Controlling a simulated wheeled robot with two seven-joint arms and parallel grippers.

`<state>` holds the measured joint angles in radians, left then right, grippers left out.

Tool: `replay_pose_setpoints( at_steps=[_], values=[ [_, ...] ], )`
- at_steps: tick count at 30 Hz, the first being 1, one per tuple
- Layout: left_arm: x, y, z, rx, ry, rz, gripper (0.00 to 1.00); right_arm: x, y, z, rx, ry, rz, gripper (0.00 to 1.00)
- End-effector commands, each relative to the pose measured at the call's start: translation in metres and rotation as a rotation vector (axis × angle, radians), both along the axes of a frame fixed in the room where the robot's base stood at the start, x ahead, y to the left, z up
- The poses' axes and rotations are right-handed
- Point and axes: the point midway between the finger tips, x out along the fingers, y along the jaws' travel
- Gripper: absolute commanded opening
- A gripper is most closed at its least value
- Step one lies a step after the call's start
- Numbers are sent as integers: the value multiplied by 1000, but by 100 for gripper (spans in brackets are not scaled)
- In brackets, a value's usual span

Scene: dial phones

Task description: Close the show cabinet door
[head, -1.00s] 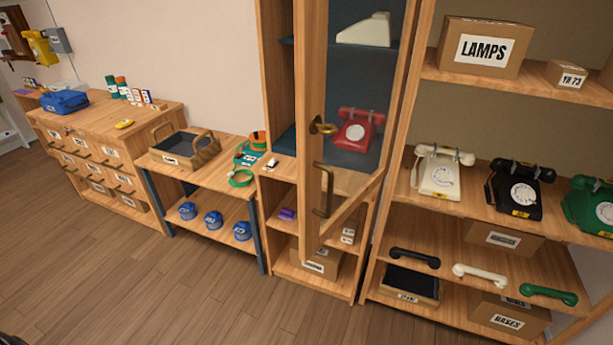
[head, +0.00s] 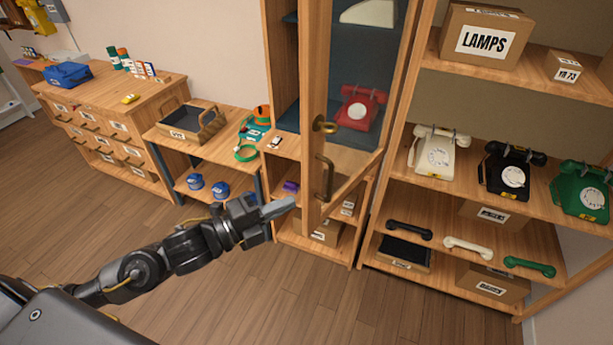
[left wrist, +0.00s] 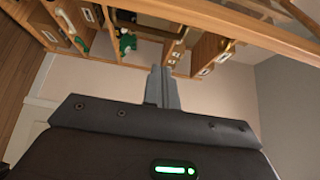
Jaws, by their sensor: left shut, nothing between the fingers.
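The show cabinet door (head: 312,95) is a wood frame with a glass pane, standing ajar and swung out toward me. It has a brass lock plate (head: 325,126) and a brass handle (head: 325,178) on its left upright. Behind the glass, a red dial phone (head: 360,107) sits in the blue-lined cabinet. My left gripper (head: 286,207) is shut and empty, its fingertips just left of the door's lower left edge. I cannot tell whether they touch it. In the left wrist view the closed fingers (left wrist: 162,86) point toward the shelves. My right gripper is out of view.
Right of the cabinet, an open shelf unit (head: 480,88) holds dial phones, handsets and boxes. Left of it stand a low table (head: 204,150) with a tray (head: 180,122) and a drawer chest (head: 150,92). The wood floor (head: 90,220) in front is clear.

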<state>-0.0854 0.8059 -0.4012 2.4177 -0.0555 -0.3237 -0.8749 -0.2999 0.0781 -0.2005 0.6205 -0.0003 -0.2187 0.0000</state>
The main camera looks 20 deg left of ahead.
Motion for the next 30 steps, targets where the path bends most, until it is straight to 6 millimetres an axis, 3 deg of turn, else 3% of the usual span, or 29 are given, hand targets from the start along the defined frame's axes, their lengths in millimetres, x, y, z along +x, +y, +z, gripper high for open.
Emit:
replay_pose_setpoints(
  at_steps=[16,21,30],
  values=[
    [78,-62,5,-2,1,2,0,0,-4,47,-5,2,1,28],
    [84,-34,3,1,3,3,0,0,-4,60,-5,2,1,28],
    [88,-22,0,-2,2,1,0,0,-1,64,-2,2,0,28]
  ],
)
